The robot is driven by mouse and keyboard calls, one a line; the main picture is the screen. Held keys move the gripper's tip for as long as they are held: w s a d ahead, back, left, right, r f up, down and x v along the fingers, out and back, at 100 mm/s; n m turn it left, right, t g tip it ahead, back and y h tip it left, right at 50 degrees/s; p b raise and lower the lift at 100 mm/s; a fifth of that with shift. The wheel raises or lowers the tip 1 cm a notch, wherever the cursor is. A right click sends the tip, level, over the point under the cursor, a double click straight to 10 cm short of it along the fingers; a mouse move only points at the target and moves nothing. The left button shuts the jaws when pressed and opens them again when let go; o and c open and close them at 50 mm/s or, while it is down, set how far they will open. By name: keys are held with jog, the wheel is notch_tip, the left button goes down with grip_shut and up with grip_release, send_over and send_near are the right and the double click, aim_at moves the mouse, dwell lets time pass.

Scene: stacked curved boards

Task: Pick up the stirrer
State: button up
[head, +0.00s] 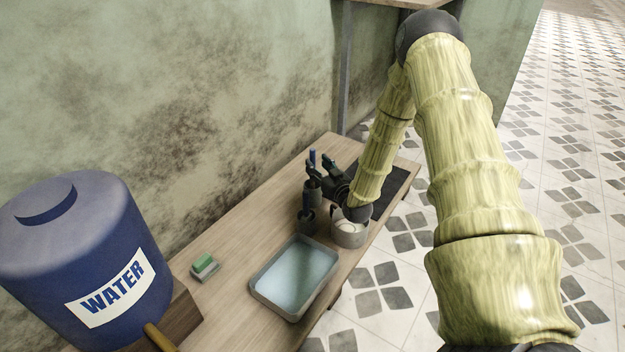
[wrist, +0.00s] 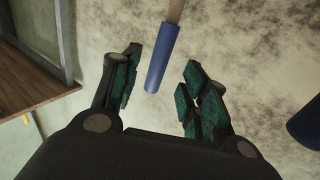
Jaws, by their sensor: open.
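In the wrist view the stirrer (wrist: 160,60) shows a blue handle and part of a beige shaft. My gripper (head: 327,168) is open just to the right of the blue handle in the head view. In the wrist view my gripper (wrist: 162,65) has its green-padded fingers spread, one on each side of the handle, with visible gaps. I cannot tell how far the handle sits in depth between the fingers.
A grey mug (head: 349,236) is below my wrist. A water-filled tray (head: 294,277), a green sponge (head: 203,262) and a blue water barrel (head: 85,255) are nearer. The stained wall (head: 220,90) runs behind the table.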

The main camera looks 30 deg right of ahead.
aim_at(314, 159)
jog(key=shift+w+d+r+b, duration=0.1)
jog(key=shift+w+d+b, duration=0.1)
jog(key=shift+w+b, duration=0.8)
jog(key=shift+w+d+r+b, duration=0.15)
jog(key=shift+w+b, duration=0.3)
jog(key=shift+w, duration=0.9)
grip_shut()
